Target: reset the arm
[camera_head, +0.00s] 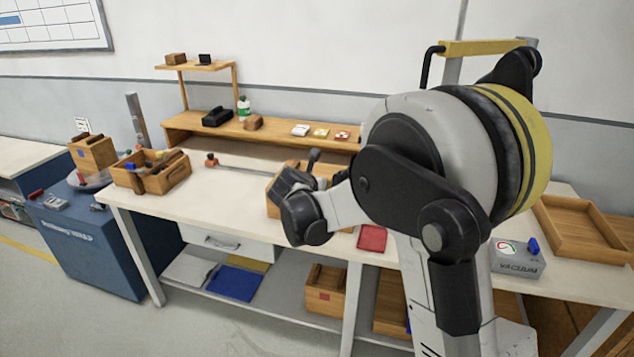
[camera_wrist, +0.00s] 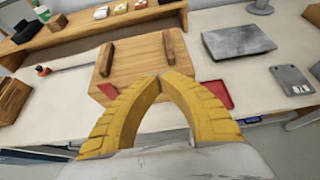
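My gripper (camera_wrist: 160,80) shows in the wrist view as two yellow ribbed fingers. They arch inward and their tips meet, with nothing seen held between them. Behind the fingertips is a wooden box (camera_wrist: 138,60) with two dark wooden bars on it. The fingers overlap it in the picture; I cannot tell whether they touch it. In the head view my arm is raised and folded over the workbench (camera_head: 225,190), and it hides part of the bench. The fingers cannot be made out there.
The wooden box (camera_head: 275,207) stands mid-bench, partly behind my arm, near a red tray (camera_head: 372,238). A shelf (camera_head: 285,137) holds small items behind. An open wooden crate (camera_head: 150,177) stands left. A wooden tray (camera_head: 578,228) and a grey vacuum box (camera_head: 517,258) are at right.

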